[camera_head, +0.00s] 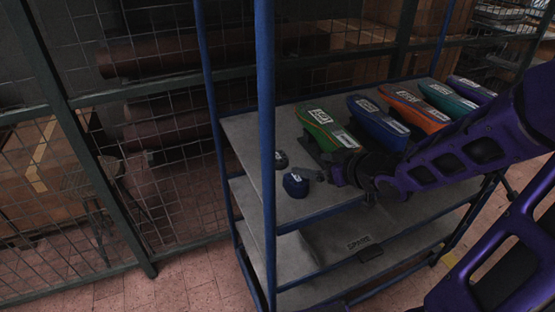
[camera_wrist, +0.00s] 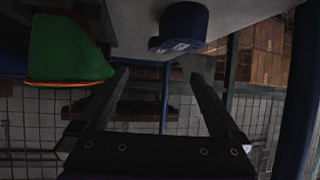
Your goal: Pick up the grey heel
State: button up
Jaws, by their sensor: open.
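The grey heel (camera_head: 281,159) is a small dark block with a white label on the top shelf, partly behind the blue post in the head view. I cannot make it out in the wrist view. A dark blue heel (camera_head: 295,185) with a white label stands nearer the shelf's front edge; a blue heel also shows at the top of the wrist view (camera_wrist: 182,27). My gripper (camera_head: 327,177) is just right of the blue heel in the head view. In the wrist view its two fingers (camera_wrist: 158,75) are spread apart with nothing between them.
A green shoe form (camera_head: 322,128) stands behind my gripper and shows at left in the wrist view (camera_wrist: 65,50). Blue (camera_head: 377,122), orange (camera_head: 413,110), teal (camera_head: 447,98) and purple forms line the shelf. The blue rack post (camera_head: 265,120) rises before the shelf's left part.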

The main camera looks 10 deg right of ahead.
send_near(281, 160)
jog(key=x, duration=0.4)
jog(key=shift+d+b, duration=0.25)
jog(key=shift+b, duration=0.1)
jog(key=shift+b+x, duration=0.95)
jog(key=shift+x, duration=1.75)
jog(key=shift+a, duration=0.15)
jog(key=c, duration=1.4)
